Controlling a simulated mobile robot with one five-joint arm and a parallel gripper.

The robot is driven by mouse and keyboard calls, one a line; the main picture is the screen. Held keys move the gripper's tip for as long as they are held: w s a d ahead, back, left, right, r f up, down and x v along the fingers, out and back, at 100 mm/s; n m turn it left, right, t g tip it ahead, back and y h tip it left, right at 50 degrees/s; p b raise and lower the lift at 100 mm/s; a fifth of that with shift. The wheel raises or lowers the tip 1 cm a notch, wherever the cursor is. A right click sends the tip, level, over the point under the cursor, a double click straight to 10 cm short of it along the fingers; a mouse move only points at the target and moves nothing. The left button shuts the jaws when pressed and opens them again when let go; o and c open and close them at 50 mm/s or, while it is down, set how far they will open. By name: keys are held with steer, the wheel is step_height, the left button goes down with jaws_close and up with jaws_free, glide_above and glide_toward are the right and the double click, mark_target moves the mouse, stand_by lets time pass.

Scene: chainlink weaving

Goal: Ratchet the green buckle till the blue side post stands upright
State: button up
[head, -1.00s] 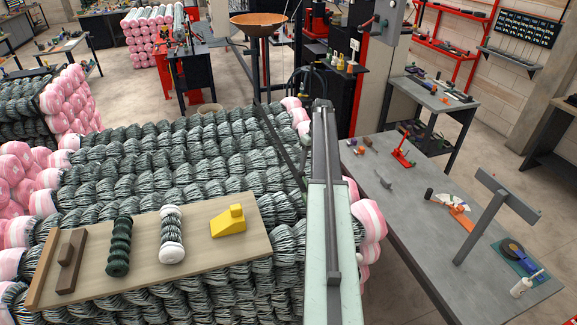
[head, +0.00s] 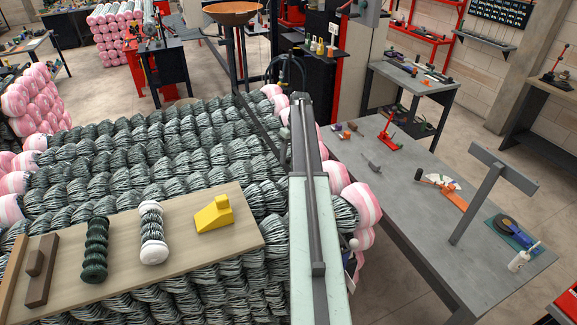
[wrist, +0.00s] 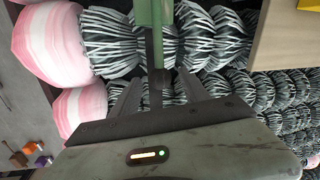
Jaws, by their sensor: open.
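I cannot make out a green buckle or a blue side post in either view. My gripper (wrist: 158,90) shows in the wrist view with its fingers apart and nothing seen between them. It is over striped black-and-white mesh rolls (wrist: 205,45) with pink-and-white ends (wrist: 45,38). A green bar with a dark lower part stands in front of the fingers; I cannot tell what it belongs to. In the head view my pale green arm reaches away over the stacked rolls (head: 150,135) and hides part of them.
A wooden board (head: 120,262) on the rolls carries a yellow block (head: 214,215), a white-ended spool (head: 152,235), a dark green spool (head: 95,250) and a brown block (head: 40,270). A grey table (head: 400,200) with tools and a T-shaped stand (head: 478,205) lies right.

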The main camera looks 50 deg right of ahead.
steer(key=shift+f, duration=0.45)
steer(key=shift+r, duration=0.15)
jaws_close()
stand_by(0.9)
